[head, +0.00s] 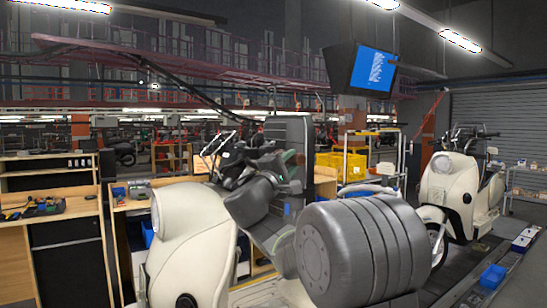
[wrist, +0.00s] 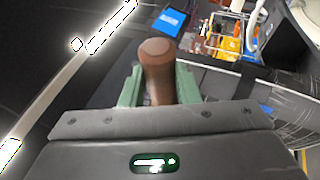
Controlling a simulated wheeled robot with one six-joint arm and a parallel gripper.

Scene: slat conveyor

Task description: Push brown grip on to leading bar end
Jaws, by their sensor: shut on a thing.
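In the wrist view, my gripper (wrist: 158,88) has its two green fingers closed on the sides of a brown grip (wrist: 157,58). The grip's rounded end sticks out past the fingers, and its lower part is hidden by the gripper body. In the head view, the grip cannot be made out behind my arm. A cream scooter (head: 192,245) stands at the near left; its handlebar area is partly hidden by my arm. Another cream scooter (head: 455,190) stands at the right with its handlebar (head: 467,137) in view. No bar end shows clearly at the grip.
Wooden workbenches (head: 62,200) with tools stand at the left. Yellow crates (head: 340,165) stand on a rack behind my arm. A blue bin (head: 492,276) lies at the lower right. A screen (head: 372,70) hangs overhead.

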